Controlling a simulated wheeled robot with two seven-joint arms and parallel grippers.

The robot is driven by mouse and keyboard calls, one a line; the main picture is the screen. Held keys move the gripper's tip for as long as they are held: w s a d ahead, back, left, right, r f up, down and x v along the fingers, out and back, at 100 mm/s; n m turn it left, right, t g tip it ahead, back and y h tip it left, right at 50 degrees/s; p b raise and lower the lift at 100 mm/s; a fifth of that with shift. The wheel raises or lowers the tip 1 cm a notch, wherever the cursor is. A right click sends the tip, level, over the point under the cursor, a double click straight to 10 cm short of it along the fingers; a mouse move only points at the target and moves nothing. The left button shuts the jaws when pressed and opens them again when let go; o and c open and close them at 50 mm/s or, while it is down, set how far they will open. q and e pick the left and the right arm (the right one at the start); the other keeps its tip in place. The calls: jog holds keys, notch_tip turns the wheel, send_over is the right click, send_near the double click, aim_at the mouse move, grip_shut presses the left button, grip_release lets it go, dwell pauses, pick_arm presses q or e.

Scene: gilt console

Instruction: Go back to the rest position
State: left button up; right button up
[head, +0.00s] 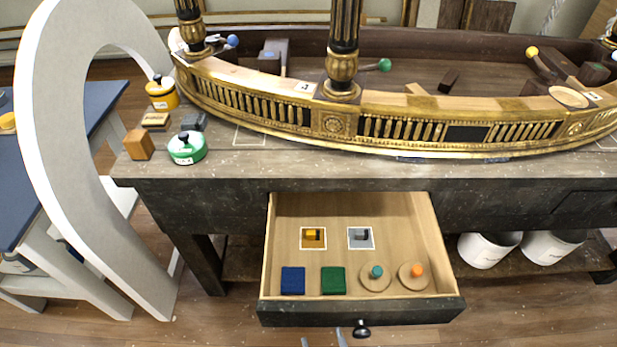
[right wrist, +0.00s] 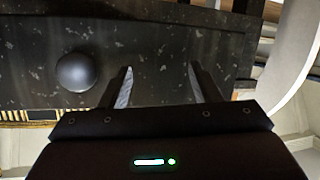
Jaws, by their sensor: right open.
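My right gripper (head: 323,340) shows only as two pale fingertips at the bottom edge of the head view, just below and left of the drawer knob (head: 361,330). In the right wrist view its fingers (right wrist: 160,85) are apart with nothing between them. The round knob (right wrist: 76,72) is left of the fingers there, apart from them, on the dark speckled drawer front (right wrist: 150,40). The drawer (head: 440,250) stands open under the bench. My left gripper is not in view.
The drawer holds an orange block (head: 313,236), a grey block (head: 361,235), a blue square (head: 292,281), a green square (head: 333,281) and two wooden discs with pegs. The bench top (head: 300,165) carries a gilt console (head: 335,123). A white arch (head: 45,130) stands left.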

jog(key=s+d+f+n+g, duration=0.1)
jog(key=d+f+g, duration=0.15)
jog(key=f, duration=0.55)
jog(key=s+d+f+g, duration=0.1)
jog(key=d+f, duration=0.2)
jog(key=f, duration=0.5)
jog(key=s+d+f+m+g+h, duration=0.1)
jog(key=s+d+f+g, duration=0.4)
jog(key=f, duration=0.5)
jog(key=s+d+f+m+g+h, duration=0.1)
jog(key=s+d+f+g, duration=0.3)
jog(key=s+d+f, duration=0.5)
jog(key=shift+s+f+m+g+h, duration=0.35)
jog(key=shift+s+f+m+h, duration=0.1)
jog(key=shift+s+h, duration=0.1)
